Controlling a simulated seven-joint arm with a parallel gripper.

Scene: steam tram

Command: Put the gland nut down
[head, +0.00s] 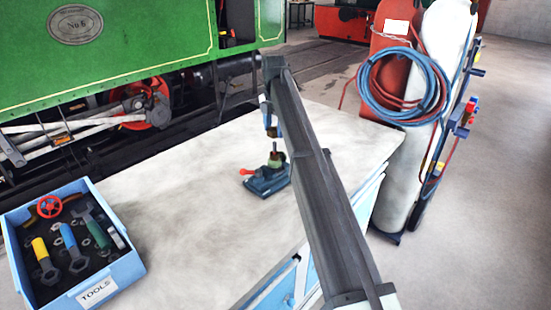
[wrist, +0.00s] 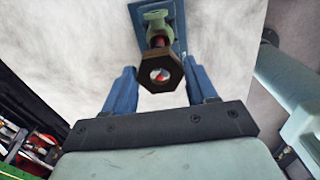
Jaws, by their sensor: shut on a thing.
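The gland nut (wrist: 147,80) is a dark brown hexagonal ring with a round hole through it. My gripper (wrist: 159,80) is shut on it, with a blue finger on either side. In the head view my gripper (head: 272,128) hangs above a small green fitting (head: 277,158) on a dark blue base with a red handle (head: 247,172). In the wrist view the green fitting (wrist: 157,18) shows beyond the nut, and something red shows through the hole. The nut looks clear of the fitting, but the gap is hard to judge.
The pale workbench (head: 180,210) has free room left of and in front of the fitting. A blue tool box (head: 132,268) with several tools stands at the left. Gas cylinders with coiled hoses (head: 405,85) stand beyond the bench's right edge. A green tram (head: 130,50) is behind.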

